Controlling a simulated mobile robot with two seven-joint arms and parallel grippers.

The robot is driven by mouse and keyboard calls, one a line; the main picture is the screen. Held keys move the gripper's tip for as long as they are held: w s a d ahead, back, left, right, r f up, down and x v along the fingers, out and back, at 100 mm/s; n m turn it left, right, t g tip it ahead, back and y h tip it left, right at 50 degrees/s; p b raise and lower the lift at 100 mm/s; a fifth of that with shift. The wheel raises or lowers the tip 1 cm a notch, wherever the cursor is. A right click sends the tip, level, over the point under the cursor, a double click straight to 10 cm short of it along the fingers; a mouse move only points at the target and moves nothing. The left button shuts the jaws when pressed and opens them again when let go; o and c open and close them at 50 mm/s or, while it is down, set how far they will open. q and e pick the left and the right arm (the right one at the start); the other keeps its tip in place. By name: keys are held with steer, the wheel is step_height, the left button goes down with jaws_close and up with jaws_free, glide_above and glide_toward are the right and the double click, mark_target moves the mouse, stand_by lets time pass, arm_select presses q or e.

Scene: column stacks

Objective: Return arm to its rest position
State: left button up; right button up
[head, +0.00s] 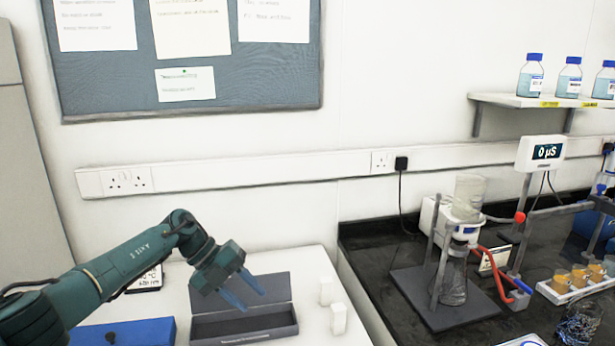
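My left arm (130,262) comes in from the left, bent at the wrist, over a white bench. Its gripper (253,298) has two blue fingers pointing down and to the right, with a gap between them. I see nothing held between the fingers. They show in front of an open dark grey box (243,334) with a raised lid (278,286); how high they are above it is hard to tell. My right gripper is not in view.
Two small white blocks (338,319) stand right of the box. A blue case (128,332) lies to its left. On the black bench right stand a clamp stand with glassware (455,275), a meter reading 0 µS (541,153) and a rack of orange-filled vessels (560,284). Bottles (530,76) sit on a shelf.

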arm_select(q)
steer(key=s+d+r+n+t+h, duration=0.15)
steer(key=d+n+t+h, duration=0.3)
steer(key=d, duration=0.45)
steer(key=s+d+n+t+h, duration=0.2)
steer(key=d+n+t+h, duration=0.25)
steer(key=d, duration=0.35)
steer(key=s+a+f+n+t+y, duration=0.3)
steer(key=s+a+f+n+y, duration=0.1)
steer(key=a+n+y, duration=0.4)
steer(key=s+a+f+n+t+y, duration=0.35)
steer(key=a+n+y, duration=0.35)
steer(key=n, duration=0.3)
steer(key=s+a+f+n+g+y, duration=0.1)
steer(key=s+a+f+n+g, duration=0.2)
steer(key=s, duration=0.6)
steer(key=s+a+f+g, duration=0.2)
steer(key=s+a+g, duration=0.2)
steer(key=s, duration=0.4)
steer(key=s+a+f+n+g+y, duration=0.1)
steer(key=s+a+f+n+g, duration=0.2)
steer(key=s, duration=0.6)
steer(key=w+d+f+m+t+h, duration=0.2)
steer(key=w+d+f+t, duration=0.3)
steer(key=f, duration=0.4)
steer(key=shift+w+f+h, duration=0.3)
steer(key=shift+w, duration=0.15)
